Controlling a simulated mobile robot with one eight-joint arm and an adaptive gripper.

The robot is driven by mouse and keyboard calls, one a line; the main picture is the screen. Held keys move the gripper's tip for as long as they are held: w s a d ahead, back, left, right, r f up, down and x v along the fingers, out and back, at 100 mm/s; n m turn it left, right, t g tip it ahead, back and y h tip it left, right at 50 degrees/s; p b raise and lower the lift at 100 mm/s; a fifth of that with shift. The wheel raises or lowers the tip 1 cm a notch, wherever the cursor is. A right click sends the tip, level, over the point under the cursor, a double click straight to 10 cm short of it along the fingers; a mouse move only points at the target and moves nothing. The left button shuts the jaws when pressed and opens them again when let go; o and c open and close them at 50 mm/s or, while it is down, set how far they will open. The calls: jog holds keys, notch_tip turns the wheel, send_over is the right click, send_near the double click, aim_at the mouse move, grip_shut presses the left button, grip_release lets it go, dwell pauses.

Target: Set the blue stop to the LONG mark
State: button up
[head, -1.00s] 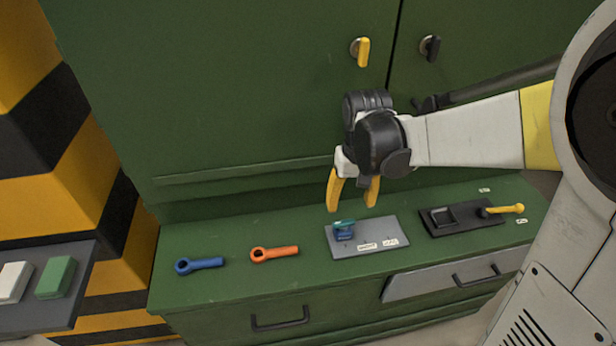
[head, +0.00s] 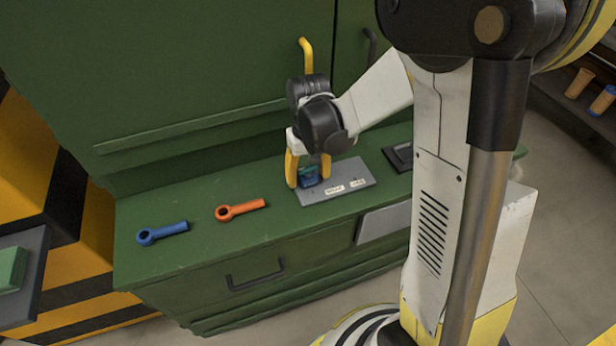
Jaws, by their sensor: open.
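The blue stop (head: 308,176) sits at the left end of a grey plate (head: 352,184) on the green bench top. Two small white labels lie along the plate's front; one label (head: 333,190) is nearer the stop and the other label (head: 357,183) is farther right. Their lettering is too small to read. My gripper (head: 308,180) points down at the stop, with its yellow fingers apart, one on the left of the stop and one on its right. The fingers partly hide the stop. I cannot tell whether they touch it.
A blue ring-ended handle (head: 163,233) and an orange one (head: 240,209) lie on the bench left of the plate. A dark fixture (head: 400,156) is right of the plate, partly behind my arm. The green cabinet with a yellow handle (head: 306,55) rises behind.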

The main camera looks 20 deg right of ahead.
aim_at(350, 170)
grip_shut()
jog(key=d, duration=1.2)
jog(key=shift+w, duration=0.1)
grip_release()
jog(key=shift+r, duration=0.1)
notch_tip(350, 170, up, 12)
